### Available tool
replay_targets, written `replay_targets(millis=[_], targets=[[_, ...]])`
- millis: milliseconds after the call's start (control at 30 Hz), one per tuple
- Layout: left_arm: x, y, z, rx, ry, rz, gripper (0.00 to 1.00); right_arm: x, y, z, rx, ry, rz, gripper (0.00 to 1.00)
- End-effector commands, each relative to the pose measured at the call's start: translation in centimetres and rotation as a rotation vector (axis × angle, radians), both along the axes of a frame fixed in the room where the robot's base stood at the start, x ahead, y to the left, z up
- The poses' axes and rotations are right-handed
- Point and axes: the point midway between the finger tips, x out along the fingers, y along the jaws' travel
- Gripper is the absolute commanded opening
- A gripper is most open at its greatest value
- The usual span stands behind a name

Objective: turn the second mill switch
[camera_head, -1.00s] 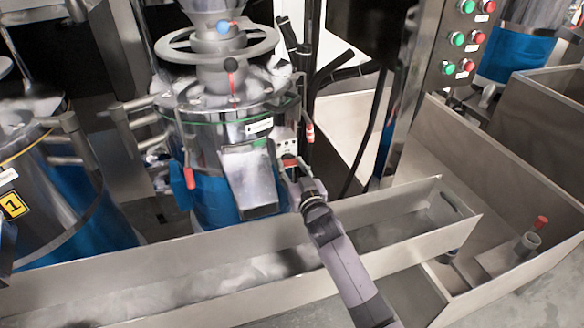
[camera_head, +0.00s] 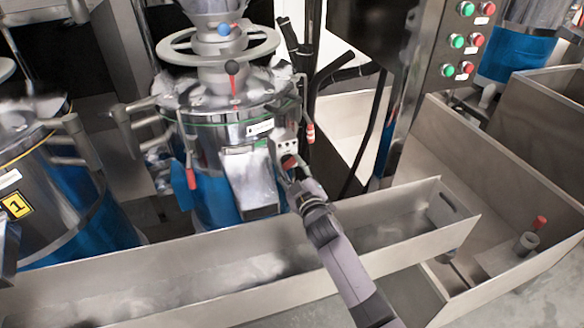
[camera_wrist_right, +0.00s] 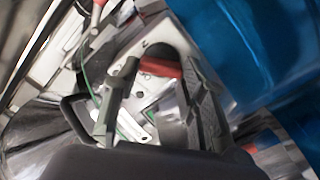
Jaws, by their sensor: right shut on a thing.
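The second mill (camera_head: 222,135) stands upright in the head view, a steel drum with a blue base and a large handwheel on top. Its red switch (camera_head: 287,162) sits on a pale switch plate on the drum's right side. My right gripper (camera_head: 292,172) reaches up to the plate from below. In the right wrist view the gripper (camera_wrist_right: 150,90) is shut on the red switch (camera_wrist_right: 160,67), with the switch between its fingers. The switch plate (camera_wrist_right: 158,32) shows behind the fingers. My left gripper is not in view.
A long steel trough (camera_head: 130,277) runs in front of the mill, beneath my right arm. Another mill marked 1 (camera_head: 60,200) stands at the left. A button panel (camera_head: 462,40) with green and red buttons and a steel bin (camera_head: 440,130) are at the right.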

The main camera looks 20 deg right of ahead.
Motion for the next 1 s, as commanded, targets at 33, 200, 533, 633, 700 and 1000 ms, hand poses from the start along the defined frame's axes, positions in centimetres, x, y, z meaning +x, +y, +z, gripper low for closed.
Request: replay_targets(millis=[33, 200, 533, 633, 700, 1000], targets=[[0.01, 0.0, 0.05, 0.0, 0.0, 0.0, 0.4, 0.0, 0.0, -0.01, -0.045, -0.002, 0.0, 0.1], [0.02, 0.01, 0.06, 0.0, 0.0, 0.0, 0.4, 0.01, 0.07, -0.08, -0.208, -0.006, 0.001, 0.1], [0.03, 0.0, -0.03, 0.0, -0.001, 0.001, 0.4, 0.01, 0.17, -0.2, -0.52, -0.018, 0.001, 0.1], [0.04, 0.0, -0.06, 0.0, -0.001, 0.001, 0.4, 0.01, 0.17, -0.24, -0.608, -0.021, 0.001, 0.1], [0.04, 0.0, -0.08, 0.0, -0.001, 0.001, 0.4, 0.01, 0.16, -0.27, -0.666, -0.023, 0.0, 0.1], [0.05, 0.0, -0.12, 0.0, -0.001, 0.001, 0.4, 0.01, 0.2, -0.34, -0.856, -0.03, 0.001, 0.1]])
